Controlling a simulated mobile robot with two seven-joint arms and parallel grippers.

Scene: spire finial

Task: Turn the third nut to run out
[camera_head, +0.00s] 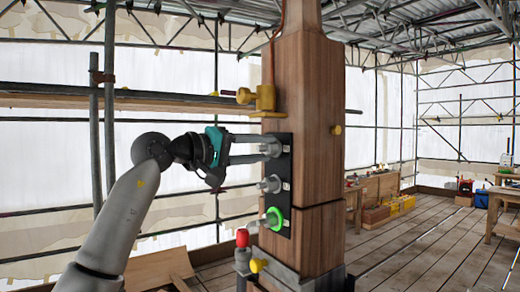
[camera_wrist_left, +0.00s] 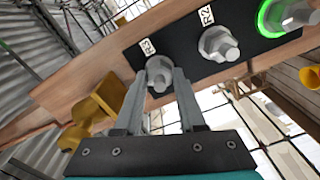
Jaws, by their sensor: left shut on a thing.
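A black plate (camera_head: 285,168) is fixed to the side of a wooden post (camera_head: 314,110) and bears three grey nuts in a column. The top nut, beside the label R3 in the left wrist view (camera_wrist_left: 159,72), sits between the fingers of my left gripper (camera_head: 266,147), which is shut on it. The fingers hide part of this nut. The middle nut (camera_head: 271,184), labelled R2, also shows in the left wrist view (camera_wrist_left: 217,44). The lowest nut (camera_head: 273,219) has a glowing green ring around it. My right gripper is in neither view.
A yellow fitting (camera_head: 263,100) juts from the post just above the plate. A red-capped grey part (camera_head: 242,240) stands near the lowest nut. Scaffold poles (camera_head: 109,90) stand at left. Workbenches and crates (camera_head: 380,188) are at right; the plank floor between is open.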

